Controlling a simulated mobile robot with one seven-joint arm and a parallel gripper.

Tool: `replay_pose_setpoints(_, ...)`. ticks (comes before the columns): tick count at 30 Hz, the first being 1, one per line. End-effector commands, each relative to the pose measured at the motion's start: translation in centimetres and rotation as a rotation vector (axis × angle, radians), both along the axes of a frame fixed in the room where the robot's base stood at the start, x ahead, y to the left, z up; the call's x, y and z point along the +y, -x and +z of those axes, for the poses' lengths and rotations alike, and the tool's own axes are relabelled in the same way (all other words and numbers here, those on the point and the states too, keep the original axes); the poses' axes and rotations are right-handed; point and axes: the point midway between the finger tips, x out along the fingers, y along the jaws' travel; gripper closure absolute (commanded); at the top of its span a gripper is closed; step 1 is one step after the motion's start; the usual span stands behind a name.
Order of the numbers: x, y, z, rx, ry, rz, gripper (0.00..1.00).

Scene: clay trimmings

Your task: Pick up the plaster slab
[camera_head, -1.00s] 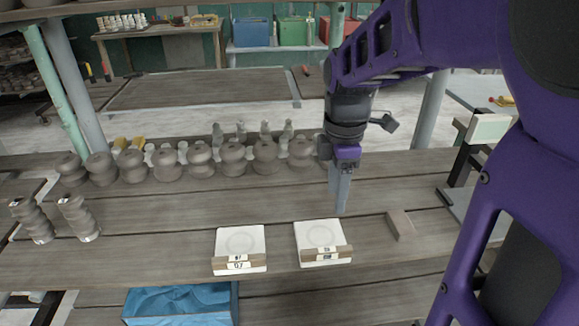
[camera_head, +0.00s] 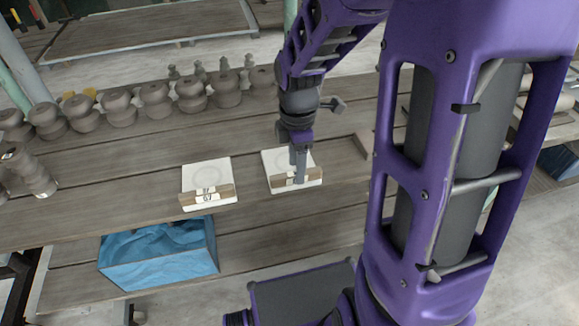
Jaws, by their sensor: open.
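Two white square slabs with a faint round mark lie on the wooden shelf top. The left slab (camera_head: 205,173) has a brown strip with a label along its front edge and is in full view. The right slab (camera_head: 273,160) has a similar strip, partly hidden by my gripper. My gripper (camera_head: 299,178) points down over the right slab, its fingertips close to the strip at the slab's front. Its fingers are apart. I cannot tell whether they touch the slab or hover just above it.
Several grey rounded clay pots (camera_head: 156,99) stand in a row behind the slabs. A small brown block (camera_head: 364,143) lies right of the right slab. A blue-lined box (camera_head: 160,252) is below the front edge.

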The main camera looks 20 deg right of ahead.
Motion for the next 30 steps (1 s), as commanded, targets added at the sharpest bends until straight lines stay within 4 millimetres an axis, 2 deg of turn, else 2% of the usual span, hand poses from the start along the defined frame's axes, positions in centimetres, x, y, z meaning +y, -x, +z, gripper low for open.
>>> replay_pose_setpoints(1, 0.1, 0.1, -1.1, 0.004, 0.0, 0.001, 0.43)
replay_pose_setpoints(4, 0.0, 0.1, -2.2, 0.003, 0.0, 0.0, 0.43)
replay_pose_setpoints(13, 0.0, 0.0, -2.5, 0.0, 0.0, -0.001, 0.43)
replay_pose_setpoints(14, 0.0, 0.0, -2.5, 0.0, 0.0, -0.001, 0.46)
replay_pose_setpoints(23, 0.0, 0.0, -2.5, 0.0, 0.0, -0.001, 1.0)
replay_pose_setpoints(30, 0.0, 0.0, -2.5, 0.0, 0.0, -0.001, 1.0)
